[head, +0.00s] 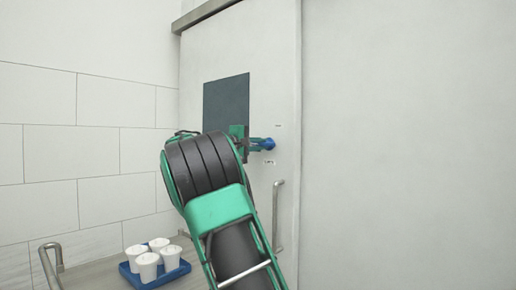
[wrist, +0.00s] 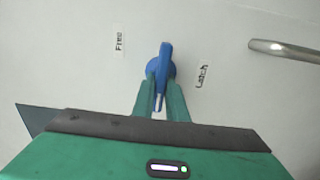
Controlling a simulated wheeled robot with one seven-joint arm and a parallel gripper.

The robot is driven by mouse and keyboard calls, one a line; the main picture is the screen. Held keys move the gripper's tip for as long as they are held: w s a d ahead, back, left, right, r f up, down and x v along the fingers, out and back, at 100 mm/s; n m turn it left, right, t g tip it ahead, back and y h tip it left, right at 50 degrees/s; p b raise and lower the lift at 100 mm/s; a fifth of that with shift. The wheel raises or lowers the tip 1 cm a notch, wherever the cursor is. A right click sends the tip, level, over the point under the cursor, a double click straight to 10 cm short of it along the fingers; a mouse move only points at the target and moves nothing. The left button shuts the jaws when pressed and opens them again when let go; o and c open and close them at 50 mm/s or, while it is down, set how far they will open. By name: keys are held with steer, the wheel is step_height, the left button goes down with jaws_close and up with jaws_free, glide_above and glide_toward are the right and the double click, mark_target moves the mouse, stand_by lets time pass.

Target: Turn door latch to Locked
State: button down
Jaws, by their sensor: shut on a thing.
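The door latch is a blue handle on a round blue hub (wrist: 154,68) on the pale door; it also shows in the head view (head: 268,143). My gripper (wrist: 161,92) has its two green fingers closed on either side of the blue handle. In the wrist view the handle runs roughly up and down the picture. A small "Free" label (wrist: 119,42) is left of the hub and a "Latch" label (wrist: 202,77) is right of it. In the head view my gripper (head: 258,145) reaches the latch from the left. The fingers hide part of the handle.
A vertical metal door handle (head: 277,215) is below the latch, and its end shows in the wrist view (wrist: 285,50). A dark panel (head: 226,98) is on the door. A blue tray (head: 150,279) with several white cups stands at the lower left, beside a metal rail (head: 48,262).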

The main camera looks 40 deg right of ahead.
steer(key=shift+w+a+f+n, duration=0.2)
steer(key=shift+w+a+n, duration=0.05)
steer(key=shift+w+n, duration=0.15)
steer(key=c, duration=1.8)
jaws_free()
steer(key=shift+o, duration=0.2)
steer(key=shift+s+d, duration=0.1)
steer(key=shift+s, duration=0.05)
steer(key=a, duration=1)
steer(key=shift+s+a, duration=0.35)
steer(key=shift+a, duration=0.05)
